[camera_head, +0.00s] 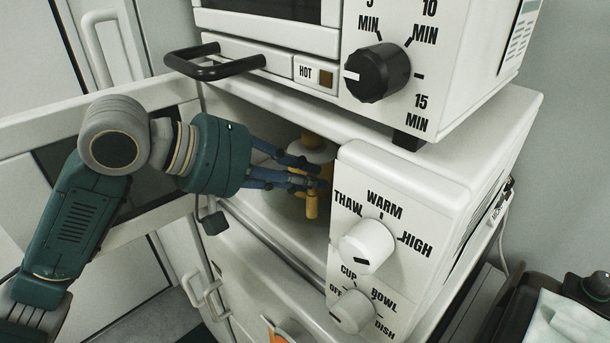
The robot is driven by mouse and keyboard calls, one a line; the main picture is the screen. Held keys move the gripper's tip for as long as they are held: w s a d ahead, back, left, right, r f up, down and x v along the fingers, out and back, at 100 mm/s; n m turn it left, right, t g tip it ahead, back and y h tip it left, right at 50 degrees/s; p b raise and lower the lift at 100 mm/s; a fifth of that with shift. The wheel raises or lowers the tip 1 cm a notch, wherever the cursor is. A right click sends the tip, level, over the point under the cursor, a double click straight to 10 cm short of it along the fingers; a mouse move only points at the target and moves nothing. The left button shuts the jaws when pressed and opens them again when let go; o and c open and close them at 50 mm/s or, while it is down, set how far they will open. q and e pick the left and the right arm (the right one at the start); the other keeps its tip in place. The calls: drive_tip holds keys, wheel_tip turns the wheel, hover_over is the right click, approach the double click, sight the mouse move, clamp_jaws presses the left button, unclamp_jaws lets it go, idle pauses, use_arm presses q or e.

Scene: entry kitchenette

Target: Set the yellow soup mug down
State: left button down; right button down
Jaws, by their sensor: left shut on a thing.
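The yellow soup mug (312,206) is inside the open microwave, mostly hidden behind my gripper's fingers and the control panel. A narrow upright yellow part, which looks like its handle, shows below the fingertips. My left gripper (312,182) reaches in from the left and is shut on the mug. I cannot tell whether the mug touches the floor of the cavity. Another yellow patch with a pale disc (312,152) shows above the fingers; I cannot tell what it is. My right gripper is not in view.
The control panel (385,235) with white knobs borders the opening on the right. A toaster oven (290,45) with a black handle (215,65) sits on top, close above my gripper.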

use_arm(q)
drive_tip(key=c, duration=1.9)
unclamp_jaws()
drive_tip(key=shift+f, duration=0.1)
drive_tip(key=shift+o, duration=1.3)
drive_tip(key=shift+s, duration=0.1)
drive_tip(key=b+v, duration=0.1)
drive_tip(key=v, duration=1.1)
drive_tip(key=shift+b, duration=0.35)
